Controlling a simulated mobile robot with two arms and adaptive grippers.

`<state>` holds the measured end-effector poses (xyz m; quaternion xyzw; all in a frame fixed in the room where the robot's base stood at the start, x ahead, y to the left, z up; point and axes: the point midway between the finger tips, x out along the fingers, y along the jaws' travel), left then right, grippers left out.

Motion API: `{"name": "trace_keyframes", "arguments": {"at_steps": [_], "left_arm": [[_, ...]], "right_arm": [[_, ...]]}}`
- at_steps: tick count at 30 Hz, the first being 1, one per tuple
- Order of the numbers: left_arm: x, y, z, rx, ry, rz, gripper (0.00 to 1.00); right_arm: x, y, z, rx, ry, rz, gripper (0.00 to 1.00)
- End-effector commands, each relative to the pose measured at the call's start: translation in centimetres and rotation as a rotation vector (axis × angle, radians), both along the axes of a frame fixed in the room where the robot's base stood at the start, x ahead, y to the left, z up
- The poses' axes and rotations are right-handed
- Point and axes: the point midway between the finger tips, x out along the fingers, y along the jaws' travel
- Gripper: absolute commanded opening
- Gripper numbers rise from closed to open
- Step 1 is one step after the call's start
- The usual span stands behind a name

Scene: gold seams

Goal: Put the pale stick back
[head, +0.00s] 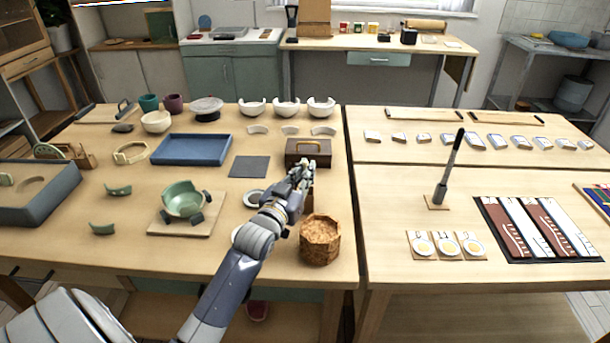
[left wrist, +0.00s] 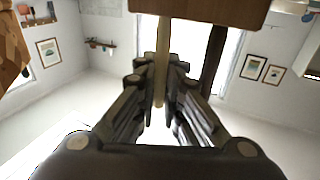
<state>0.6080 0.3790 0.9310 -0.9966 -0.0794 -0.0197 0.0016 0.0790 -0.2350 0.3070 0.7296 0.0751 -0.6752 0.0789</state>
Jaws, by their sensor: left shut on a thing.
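The pale stick (left wrist: 161,62) stands between the two fingers of my left gripper (left wrist: 160,80) in the left wrist view. The fingers are shut on it. Its far end meets the edge of a brown wooden block (left wrist: 200,10) at the top of that view; I cannot tell whether it enters the block. A dark brown stick (left wrist: 213,62) shows to the right of the pale one, apart from the fingers. In the head view my left gripper (head: 303,178) is above the table, behind the cork pot (head: 320,240); the stick is hidden there. My right gripper is not in view.
A brown box with a brass handle (head: 308,150) stands just behind the gripper. A green bowl (head: 183,200) on a board and a blue tray (head: 191,149) lie to the left. On the right table a dark upright tool (head: 448,170) stands on a small base.

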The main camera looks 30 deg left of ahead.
Motion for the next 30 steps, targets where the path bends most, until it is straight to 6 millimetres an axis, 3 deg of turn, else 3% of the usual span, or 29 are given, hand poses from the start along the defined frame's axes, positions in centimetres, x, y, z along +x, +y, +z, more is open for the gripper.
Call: {"name": "trace_keyframes", "arguments": {"at_steps": [3,6,11,12,13,25,30], "left_arm": [[0.0,0.0,-0.4,0.0,-0.001,0.0,0.0],[0.0,0.0,-0.3,0.0,-0.001,0.0,0.0],[0.0,0.0,-0.6,0.0,0.0,0.0,0.0],[0.0,0.0,-0.6,0.0,-0.001,0.0,0.13],[0.0,0.0,-0.5,0.0,-0.001,0.0,0.17],[-0.1,0.0,-0.3,0.0,0.0,0.0,0.17],[-2.3,-0.4,-0.6,-0.001,0.002,0.0,0.17]], "right_arm": [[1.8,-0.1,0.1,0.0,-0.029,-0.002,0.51],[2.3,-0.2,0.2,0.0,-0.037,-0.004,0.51],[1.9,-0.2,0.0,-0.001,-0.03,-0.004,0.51],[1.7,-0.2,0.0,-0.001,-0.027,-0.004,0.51],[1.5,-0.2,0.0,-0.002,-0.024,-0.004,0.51],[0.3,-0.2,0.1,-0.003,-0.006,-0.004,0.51],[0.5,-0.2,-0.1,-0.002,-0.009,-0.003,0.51]]}}
